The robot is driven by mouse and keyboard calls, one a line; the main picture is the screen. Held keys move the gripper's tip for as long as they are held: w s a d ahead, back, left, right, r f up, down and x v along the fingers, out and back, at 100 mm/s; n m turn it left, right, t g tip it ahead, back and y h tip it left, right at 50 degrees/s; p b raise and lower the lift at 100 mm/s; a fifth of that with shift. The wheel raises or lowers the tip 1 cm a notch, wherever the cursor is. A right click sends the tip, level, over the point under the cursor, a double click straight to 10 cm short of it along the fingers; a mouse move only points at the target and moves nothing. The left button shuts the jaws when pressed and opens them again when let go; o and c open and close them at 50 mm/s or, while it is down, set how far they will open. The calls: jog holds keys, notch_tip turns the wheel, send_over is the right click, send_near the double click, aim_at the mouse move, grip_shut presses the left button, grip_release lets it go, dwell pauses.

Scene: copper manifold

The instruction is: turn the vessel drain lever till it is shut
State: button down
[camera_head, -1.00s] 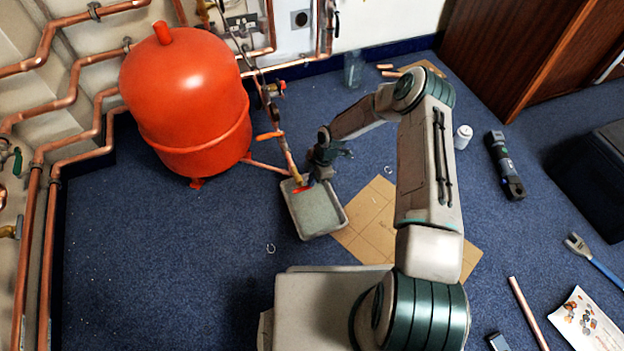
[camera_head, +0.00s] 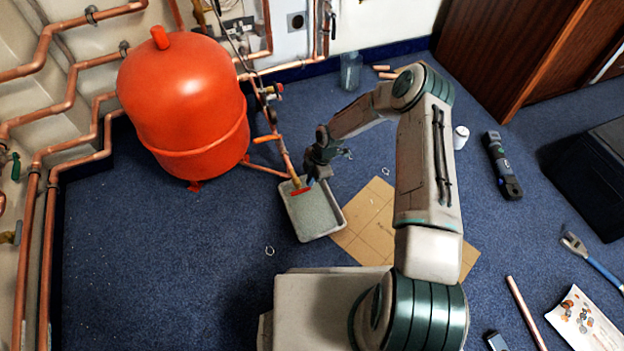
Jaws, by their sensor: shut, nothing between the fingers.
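The red vessel (camera_head: 185,105) stands on the floor at upper left. A copper pipe (camera_head: 285,158) drops beside it to a small red lever (camera_head: 301,191) at its lower end, above the grey tray; I take this for the vessel drain lever. It lies roughly crosswise to the pipe. My gripper (camera_head: 312,180) is shut and empty, pointing down just right of the red lever. I cannot tell whether the fingertips touch it. The wrist hides part of the area behind.
An orange handle (camera_head: 266,138) sits higher on the pipework. Copper pipes line the left wall. A clear jar (camera_head: 350,72) stands behind my arm. The blue carpet at left is mostly free.

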jog(key=w+d+r+p, duration=0.2)
jog(key=d+r+p, duration=0.3)
jog(key=r, duration=0.5)
jog(key=shift+w+d+r, duration=0.3)
jog(key=shift+d+r, duration=0.05)
jog(key=shift+d, duration=0.6)
jog(key=s+d+r+m+t+h+p, duration=0.1)
jog(key=s+d+r+m+p, duration=0.35)
jog(key=r, duration=1.05)
jog(key=s+a+r+m+h+p, duration=0.15)
jog(key=r+p, duration=0.55)
jog(key=r, duration=0.7)
jog(key=s+d+r+m+t+h+p, duration=0.1)
jog(key=s+d+r+m+h+p, duration=0.25)
jog(key=r, duration=1.15)
jog(key=s+r+m+t+y+p, duration=0.1)
jog(key=s+r+m+p, duration=0.5)
jog(key=r, duration=0.7)
jog(key=s+r+m+t+y+p, duration=0.1)
jog(key=s+r+m+p, duration=0.6)
jog(key=s+r, duration=0.6)
jog(key=r+p, duration=0.1)
jog(key=p, duration=0.1)
jog(key=shift+s+d+y+p, duration=0.3)
jog(key=shift+y+p, duration=0.05)
jog(key=shift+y, duration=0.05)
